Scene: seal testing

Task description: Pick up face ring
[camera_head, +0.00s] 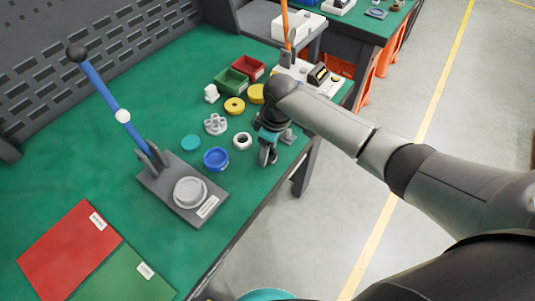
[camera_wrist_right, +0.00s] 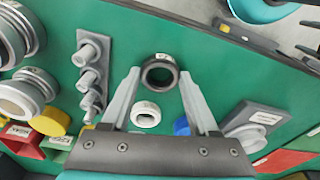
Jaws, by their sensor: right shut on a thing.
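A dark ring (camera_wrist_right: 160,72), which looks like the face ring, sits between the fingertips of my right gripper (camera_wrist_right: 160,80) in the right wrist view. In the head view my right gripper (camera_head: 267,153) points down over the table's right edge area, to the right of a white ring (camera_head: 242,141). The dark ring is hard to make out there behind the gripper. I cannot tell whether it touches the table. My left gripper is not in view.
A lever press (camera_head: 182,195) with a blue handle stands left on the green table (camera_head: 90,175). Red (camera_head: 250,67) and green bins (camera_head: 231,81) are behind.

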